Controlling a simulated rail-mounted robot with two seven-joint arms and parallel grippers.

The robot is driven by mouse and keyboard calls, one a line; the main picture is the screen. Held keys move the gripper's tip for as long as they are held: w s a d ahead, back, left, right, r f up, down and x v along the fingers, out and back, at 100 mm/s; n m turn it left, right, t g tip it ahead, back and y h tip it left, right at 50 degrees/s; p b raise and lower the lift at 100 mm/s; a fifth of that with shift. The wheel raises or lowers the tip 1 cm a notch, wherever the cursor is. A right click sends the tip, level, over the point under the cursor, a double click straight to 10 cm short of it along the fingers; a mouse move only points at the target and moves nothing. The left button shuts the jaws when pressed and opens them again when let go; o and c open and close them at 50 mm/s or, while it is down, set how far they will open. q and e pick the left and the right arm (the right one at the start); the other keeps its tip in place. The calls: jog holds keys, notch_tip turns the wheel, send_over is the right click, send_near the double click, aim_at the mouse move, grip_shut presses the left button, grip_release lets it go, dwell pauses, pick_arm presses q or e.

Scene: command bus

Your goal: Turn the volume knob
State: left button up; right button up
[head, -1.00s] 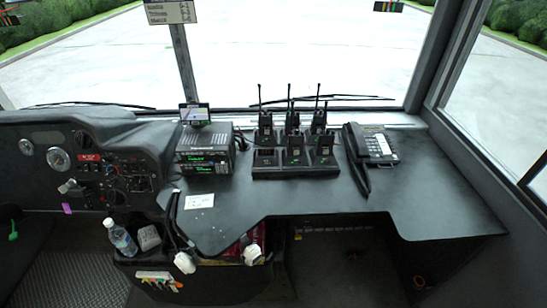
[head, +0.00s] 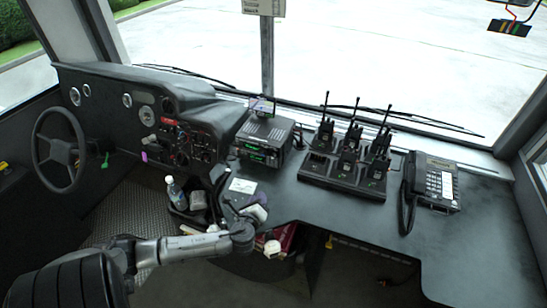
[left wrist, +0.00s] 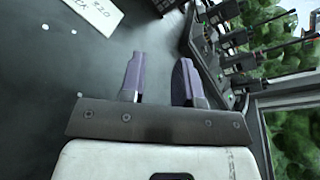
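No volume knob can be made out clearly. The likeliest carrier is the black radio stack (head: 265,138) with green displays, left of centre on the counter; its small controls are too fine to tell. My left arm comes in from the lower left, and its gripper (head: 232,206) is near the counter's front edge, below the radio stack and close to a white card (head: 243,186). The card (left wrist: 95,12) shows at upper left there. My right gripper is not in view.
A charger rack (head: 340,181) with several handheld radios stands right of the stack. A corded phone (head: 437,184) is farther right. The dashboard (head: 165,110), steering wheel (head: 59,150) and a water bottle (head: 175,193) are left. The counter's front right is clear.

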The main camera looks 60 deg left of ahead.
aim_at(273, 157)
pick_arm(q)
jog(key=a+m, duration=0.1)
jog(key=m, duration=0.1)
jog(key=w+a+r+m+t, duration=0.1)
jog(key=a+m+t, duration=0.1)
jog(key=m, duration=0.1)
jog(key=shift+w+r+m, duration=0.15)
jog(key=shift+w+m, duration=0.15)
jog(key=shift+w+a+r+m+t, duration=0.1)
jog(key=shift+m+t, duration=0.05)
jog(key=shift+m, duration=0.3)
jog(key=shift+w+a+m+t, duration=0.1)
jog(key=shift+m+t, duration=0.05)
jog(key=shift+m, duration=0.3)
jog(key=shift+w+a+r+m, duration=0.1)
jog(key=shift+w+a+m, duration=0.35)
jog(key=shift+m, duration=0.25)
jog(key=x, duration=1.3)
jog(key=shift+w+d+r+p, duration=0.1)
jog(key=shift+d+r+p, duration=0.05)
jog(key=shift+p, duration=0.2)
jog(key=shift+c, duration=0.2)
grip_shut()
